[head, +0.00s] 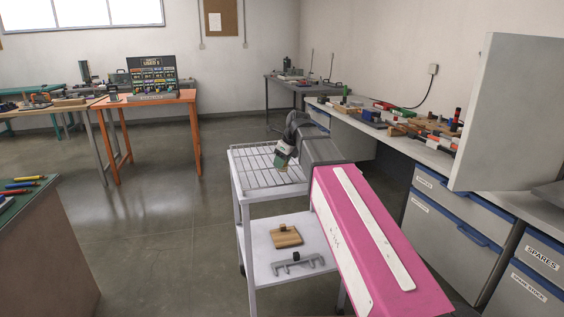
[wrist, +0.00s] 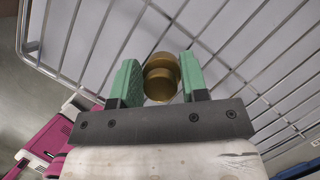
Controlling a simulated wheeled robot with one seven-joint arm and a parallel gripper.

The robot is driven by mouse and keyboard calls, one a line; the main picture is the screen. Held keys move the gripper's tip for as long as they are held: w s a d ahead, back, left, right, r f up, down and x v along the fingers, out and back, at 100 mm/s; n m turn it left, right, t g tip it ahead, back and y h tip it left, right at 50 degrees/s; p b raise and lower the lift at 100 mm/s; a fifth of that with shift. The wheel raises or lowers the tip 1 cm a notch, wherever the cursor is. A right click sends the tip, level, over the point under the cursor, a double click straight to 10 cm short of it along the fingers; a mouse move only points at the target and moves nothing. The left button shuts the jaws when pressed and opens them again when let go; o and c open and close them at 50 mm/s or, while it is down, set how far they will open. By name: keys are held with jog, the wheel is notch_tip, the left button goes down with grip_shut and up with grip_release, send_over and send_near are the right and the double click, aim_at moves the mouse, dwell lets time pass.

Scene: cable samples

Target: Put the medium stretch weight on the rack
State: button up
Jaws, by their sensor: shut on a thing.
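My gripper (wrist: 160,85) has green fingers and is shut on a brass-coloured round weight (wrist: 160,75) with a stepped top, which sits between the fingertips in the wrist view. Whether it is the medium one cannot be told. In the head view my gripper (head: 282,160) is over the right part of the wire rack (head: 250,166) on top of a white cart, and the weight is not clearly visible there. The rack's bars (wrist: 90,45) spread behind the weight in the wrist view. Whether the weight touches the bars cannot be told.
A cluttered bench (head: 390,128) runs along the right. The rack's left part is bare.

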jog(key=o, duration=1.1)
jog(key=shift+f, duration=0.1)
jog(key=shift+c, duration=0.2)
jog(key=v, duration=1.2)
